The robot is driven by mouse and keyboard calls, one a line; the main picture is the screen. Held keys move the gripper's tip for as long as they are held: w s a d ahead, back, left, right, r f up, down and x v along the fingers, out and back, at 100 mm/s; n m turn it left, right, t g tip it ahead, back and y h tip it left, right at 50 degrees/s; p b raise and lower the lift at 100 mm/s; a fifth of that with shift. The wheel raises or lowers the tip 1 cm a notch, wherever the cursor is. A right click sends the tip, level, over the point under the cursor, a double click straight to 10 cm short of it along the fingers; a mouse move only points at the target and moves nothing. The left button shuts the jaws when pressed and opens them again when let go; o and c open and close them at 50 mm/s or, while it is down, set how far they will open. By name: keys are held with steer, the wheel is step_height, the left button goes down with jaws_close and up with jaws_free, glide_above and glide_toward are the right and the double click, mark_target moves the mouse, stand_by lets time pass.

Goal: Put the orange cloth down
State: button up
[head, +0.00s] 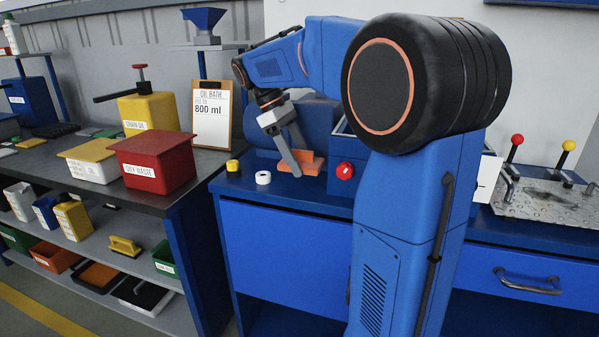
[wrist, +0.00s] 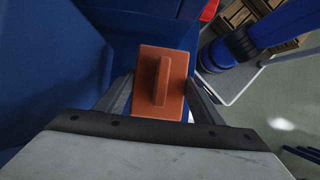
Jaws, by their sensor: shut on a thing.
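The orange cloth (head: 309,161) looks like a flat rectangular pad with a raised grip along its middle. It sits between the fingers of my gripper (head: 296,165), low over the blue bench top (head: 292,193). In the wrist view the orange cloth (wrist: 173,106) lies between the two dark fingers, its grip facing the camera. My gripper is shut on it. I cannot tell whether the cloth touches the bench. My arm hides part of the bench to the right.
A yellow cap (head: 232,165) and a white ring (head: 263,177) are left of the gripper. A red knob (head: 345,170) is close on its right. A red "oily waste" bin (head: 155,165) stands on the left bench. An "oil bath" clipboard (head: 211,115) stands behind.

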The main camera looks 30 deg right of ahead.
mark_target(299, 185)
steer(key=shift+f, duration=1.95)
steer(key=shift+s+f, duration=0.1)
steer(key=shift+f, duration=0.5)
steer(key=o, duration=1.4)
steer(key=shift+f, duration=0.1)
steer(key=v, duration=1.3)
steer(key=shift+s+d+r, duration=0.15)
steer(key=shift+r, duration=0.15)
steer(key=s+a+f+m+t+y, duration=0.1)
steer(key=s+a+f+m+t, duration=0.1)
steer(key=s+f, duration=0.5)
steer(key=s+a+f+m+t+y, duration=0.1)
steer(key=s+a+f+m+t, duration=0.2)
steer(key=s+f, duration=0.5)
steer(key=s+a+f+m+t+y, duration=0.1)
steer(key=s+a+f+m+t, duration=0.1)
steer(key=s+a+f+t, duration=0.2)
steer(key=shift+s+a+f+m, duration=0.15)
steer(key=shift+s+f, duration=0.45)
steer(key=shift+s, duration=0.5)
steer(key=shift+s+a+f+m, duration=0.15)
steer(key=shift+s+f, duration=0.5)
steer(key=shift+s, duration=0.45)
steer(key=shift+s+a+f, duration=0.15)
steer(key=shift+s+f, duration=0.45)
steer(key=shift+s, duration=0.5)
